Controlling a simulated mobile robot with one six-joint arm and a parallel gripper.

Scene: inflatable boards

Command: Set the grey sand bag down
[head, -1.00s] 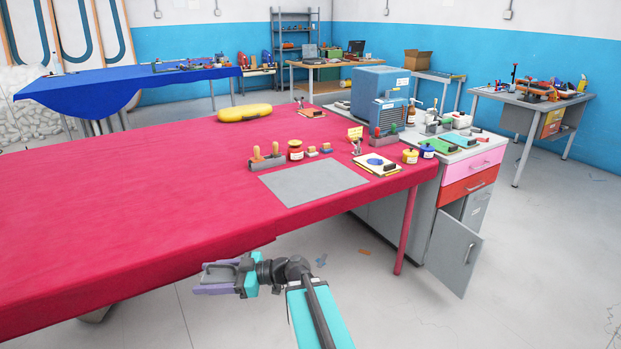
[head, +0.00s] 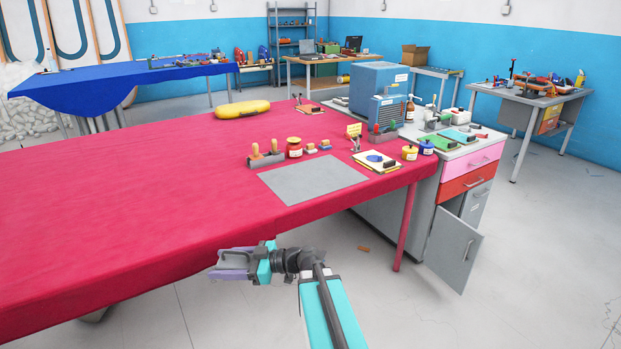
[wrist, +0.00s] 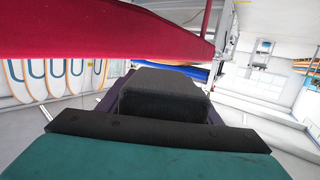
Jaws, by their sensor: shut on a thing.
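My gripper (head: 224,264) is at the front edge of the red-covered table (head: 130,200), at the bottom middle of the head view. Its purple fingers are shut on the grey sand bag, which shows in the wrist view as a dark grey block (wrist: 165,92) between them. In the head view the bag is small and mostly hidden by the fingers. The bag is held off the tabletop, beside the table edge. A flat grey mat (head: 312,180) lies on the table near its right front corner, behind and to the right of my gripper.
The left tabletop is bare. A grey cabinet door (head: 456,250) hangs open at right.

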